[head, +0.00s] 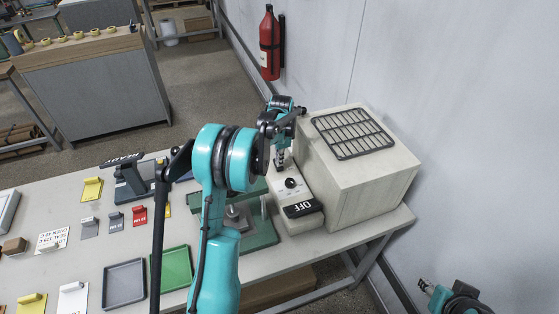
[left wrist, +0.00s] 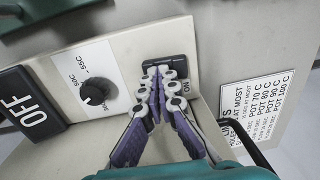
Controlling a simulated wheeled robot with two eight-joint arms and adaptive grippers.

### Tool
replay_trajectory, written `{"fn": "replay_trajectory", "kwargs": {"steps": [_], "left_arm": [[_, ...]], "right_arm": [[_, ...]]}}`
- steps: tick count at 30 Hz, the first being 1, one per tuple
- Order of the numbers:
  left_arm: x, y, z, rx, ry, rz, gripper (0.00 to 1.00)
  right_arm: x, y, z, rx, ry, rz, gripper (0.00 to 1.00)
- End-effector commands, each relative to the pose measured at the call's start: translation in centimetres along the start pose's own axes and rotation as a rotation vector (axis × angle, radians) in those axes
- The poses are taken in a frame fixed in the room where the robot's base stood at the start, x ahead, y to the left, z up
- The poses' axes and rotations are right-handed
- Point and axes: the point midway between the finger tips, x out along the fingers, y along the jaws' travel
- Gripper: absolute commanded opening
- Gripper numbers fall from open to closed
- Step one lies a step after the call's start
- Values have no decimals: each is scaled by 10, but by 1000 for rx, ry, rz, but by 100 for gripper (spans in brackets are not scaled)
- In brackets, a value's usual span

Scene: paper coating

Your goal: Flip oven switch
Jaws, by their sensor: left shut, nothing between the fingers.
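The oven is a beige box (head: 365,180) at the right end of the table, with a control panel (head: 278,192) on its left side. The panel has a black dial (head: 291,183) and a black OFF plate (head: 302,209); the dial (left wrist: 95,93) and OFF plate (left wrist: 32,104) also show in the left wrist view. A black ON plate (left wrist: 176,103) lies at the panel's other end. My left gripper (head: 281,160) is shut and empty, its fingertips (left wrist: 165,75) over the ON plate and partly hiding it. I cannot tell whether they touch it. Part of my right arm's end (head: 445,297) shows at bottom right; its fingers are unclear.
A dark grate (head: 352,133) lies on the oven's top. A green-based press (head: 247,230) stands left of the panel. Grey (head: 124,284) and green (head: 177,268) trays and several coloured cards lie further left. The wall with a fire extinguisher (head: 269,45) is behind.

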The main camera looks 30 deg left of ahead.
Motion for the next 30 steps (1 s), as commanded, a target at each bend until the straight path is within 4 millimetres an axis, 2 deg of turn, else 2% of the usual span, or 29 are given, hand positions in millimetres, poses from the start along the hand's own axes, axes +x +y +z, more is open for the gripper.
{"fn": "replay_trajectory", "kwargs": {"steps": [9,20,25,30], "left_arm": [[-2,-14,0,-1,0,-1,0],[-4,-14,0,-1,0,-1,0],[-23,-14,0,0,0,-1,0],[-60,-14,0,0,0,-1,0]], "right_arm": [[-2,0,-1,0,0,0,40],[-2,0,-1,0,0,0,40],[-2,0,-1,0,0,0,40],[-2,0,-1,0,0,0,40]]}}
